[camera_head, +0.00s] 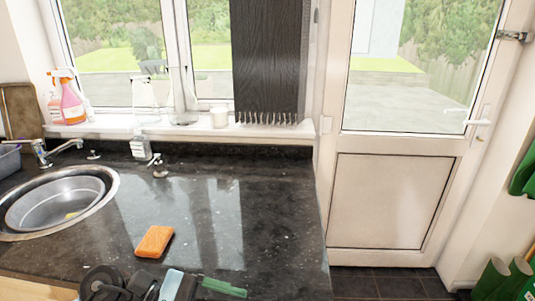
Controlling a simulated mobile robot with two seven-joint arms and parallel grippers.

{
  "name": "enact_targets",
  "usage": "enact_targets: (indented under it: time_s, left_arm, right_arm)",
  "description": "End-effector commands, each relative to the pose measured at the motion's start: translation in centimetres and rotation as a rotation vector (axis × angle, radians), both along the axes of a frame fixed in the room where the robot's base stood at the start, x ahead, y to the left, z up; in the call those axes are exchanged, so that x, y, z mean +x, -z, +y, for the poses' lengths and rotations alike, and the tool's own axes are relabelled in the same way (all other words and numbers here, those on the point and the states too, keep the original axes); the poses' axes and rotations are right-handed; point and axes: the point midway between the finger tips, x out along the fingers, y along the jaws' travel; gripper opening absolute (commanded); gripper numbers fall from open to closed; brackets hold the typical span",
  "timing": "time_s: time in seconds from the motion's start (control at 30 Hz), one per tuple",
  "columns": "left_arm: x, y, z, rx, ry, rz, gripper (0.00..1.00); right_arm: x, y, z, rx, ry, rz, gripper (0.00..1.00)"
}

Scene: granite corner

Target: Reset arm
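A black jointed part of mine, which looks like my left arm with its gripper (186,287), shows at the bottom edge, low over the front of the dark counter (270,215). Its fingers are cut off by the frame, so I cannot tell whether it is open or shut. A green strip (224,287) and a pale blue piece (171,284) show beside it; I cannot tell whether it holds them. My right gripper is not in view.
An orange sponge (154,241) lies on the counter just behind the arm. A round steel sink (60,203) is at left with a tap (42,153). Bottles (72,103) stand on the windowsill. The counter's right part is clear; a white door (390,200) stands beyond.

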Motion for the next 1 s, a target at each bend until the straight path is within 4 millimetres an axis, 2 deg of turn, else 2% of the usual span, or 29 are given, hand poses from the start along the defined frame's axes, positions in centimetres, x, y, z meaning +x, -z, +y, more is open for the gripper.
enact_targets:
  time_s: [0.07, 0.17, 0.27, 0.37, 0.47, 0.57, 0.67, 0.7, 0.77, 0.8, 0.9, 1.0]
  left_arm:
    - [-0.3, -0.6, -0.9, -0.149, -0.093, 0.25, 0.83]
    - [0.2, -1.0, -1.0, -0.327, -0.203, 0.575, 0.83]
    - [1.1, -0.4, -0.2, -0.506, -0.305, 0.913, 0.83]
    - [2.0, 1.3, 1.4, -0.687, -0.399, 1.261, 0.83]
    - [2.5, 4.4, 3.4, -0.878, -0.484, 1.61, 0.83]
    - [2.0, 8.6, 5.8, -1.086, -0.563, 1.956, 0.83]
    - [0.2, 13.8, 8.1, -1.318, -0.633, 2.29, 0.83]
    - [-1.0, 15.9, 8.9, -1.42, -0.659, 2.418, 0.83]
    - [-3.1, 19.1, 10.1, -1.576, -0.692, 2.591, 0.83]
    - [-4.7, 21.1, 10.7, 1.565, 0.663, -2.505, 0.83]
    - [-9.0, 25.3, 11.9, 1.476, 0.569, -2.196, 0.83]
    - [-13.1, 28.3, 12.5, 1.41, 0.499, -1.95, 0.83]
  right_arm:
    - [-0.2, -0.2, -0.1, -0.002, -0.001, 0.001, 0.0]
    - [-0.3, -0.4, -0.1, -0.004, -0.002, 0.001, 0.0]
    - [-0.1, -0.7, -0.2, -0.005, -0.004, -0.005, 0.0]
    - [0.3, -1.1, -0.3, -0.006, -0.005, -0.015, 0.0]
    - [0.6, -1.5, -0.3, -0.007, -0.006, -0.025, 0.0]
    - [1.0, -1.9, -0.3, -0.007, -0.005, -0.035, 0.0]
    - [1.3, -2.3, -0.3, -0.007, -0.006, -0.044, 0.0]
    - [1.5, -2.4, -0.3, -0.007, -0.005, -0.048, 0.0]
    - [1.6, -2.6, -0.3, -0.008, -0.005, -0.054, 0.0]
    - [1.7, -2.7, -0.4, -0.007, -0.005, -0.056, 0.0]
    - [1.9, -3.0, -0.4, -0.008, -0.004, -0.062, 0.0]
    - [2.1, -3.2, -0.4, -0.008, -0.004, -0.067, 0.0]
